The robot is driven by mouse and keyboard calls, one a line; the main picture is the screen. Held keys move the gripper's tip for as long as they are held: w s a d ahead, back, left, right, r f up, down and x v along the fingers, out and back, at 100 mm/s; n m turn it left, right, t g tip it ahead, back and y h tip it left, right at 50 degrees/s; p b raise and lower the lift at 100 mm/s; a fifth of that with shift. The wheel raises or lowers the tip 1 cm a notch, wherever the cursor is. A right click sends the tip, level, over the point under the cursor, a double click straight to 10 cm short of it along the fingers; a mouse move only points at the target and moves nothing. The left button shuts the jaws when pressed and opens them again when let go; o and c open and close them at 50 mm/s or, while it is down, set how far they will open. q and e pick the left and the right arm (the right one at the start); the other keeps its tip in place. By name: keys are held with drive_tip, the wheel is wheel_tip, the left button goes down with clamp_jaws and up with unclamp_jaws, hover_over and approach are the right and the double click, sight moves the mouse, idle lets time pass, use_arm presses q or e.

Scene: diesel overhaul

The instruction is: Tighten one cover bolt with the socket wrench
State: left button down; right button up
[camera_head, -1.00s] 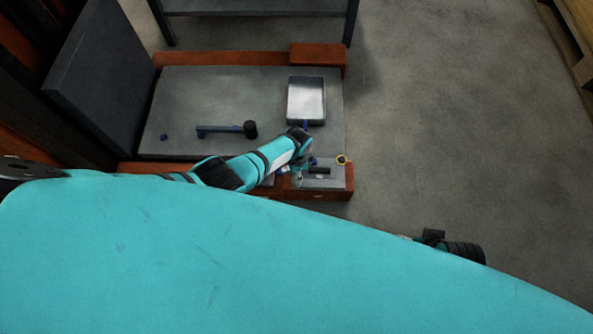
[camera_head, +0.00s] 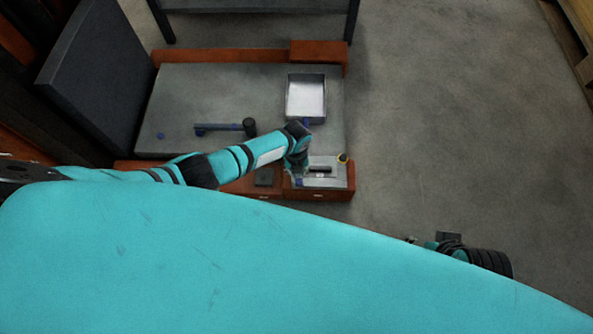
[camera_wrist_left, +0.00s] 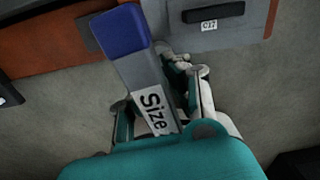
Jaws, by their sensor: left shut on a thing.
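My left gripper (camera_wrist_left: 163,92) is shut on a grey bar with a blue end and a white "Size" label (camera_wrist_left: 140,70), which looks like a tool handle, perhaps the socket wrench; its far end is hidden. In the head view my left gripper (camera_head: 298,168) is small and partly hidden by its wrist, over the lower right corner of the bench. A long tool with a blue end and a black head (camera_head: 225,127) lies on the grey bench top. I cannot make out a cover bolt. My right arm shows at lower right, its jaws unclear.
A metal tray (camera_head: 306,97) stands on the right of the bench top (camera_head: 200,90). A small blue piece (camera_head: 161,135) lies at left. A dark upright panel (camera_head: 95,75) borders the left. The floor at right is clear.

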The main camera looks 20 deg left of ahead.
idle(0.3)
use_arm(q)
drive_tip(key=shift+r+p, duration=0.85)
drive_tip(key=shift+r, duration=0.05)
drive_tip(key=shift+f, duration=0.1)
